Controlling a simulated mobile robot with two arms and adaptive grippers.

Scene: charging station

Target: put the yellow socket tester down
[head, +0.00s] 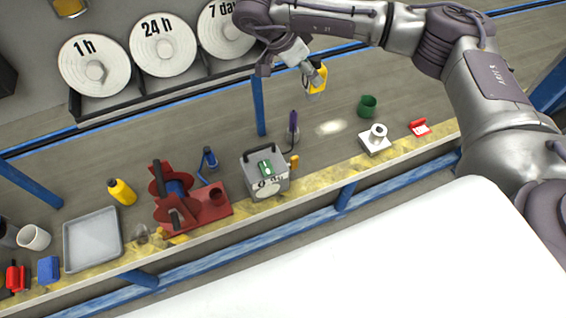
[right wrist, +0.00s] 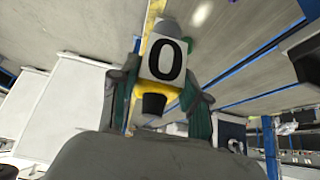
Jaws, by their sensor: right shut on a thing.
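The yellow socket tester (head: 318,77) is held by my right gripper (head: 309,76) in the head view, above the grey bench surface. My left gripper is not in view.
A grey box with a dial (head: 264,176), a red reel stand (head: 206,206), a white fixture (head: 374,140), a green cup (head: 367,106) and a red-and-white item (head: 420,127) stand along the bench. A blue post (head: 258,105) rises near the gripper.

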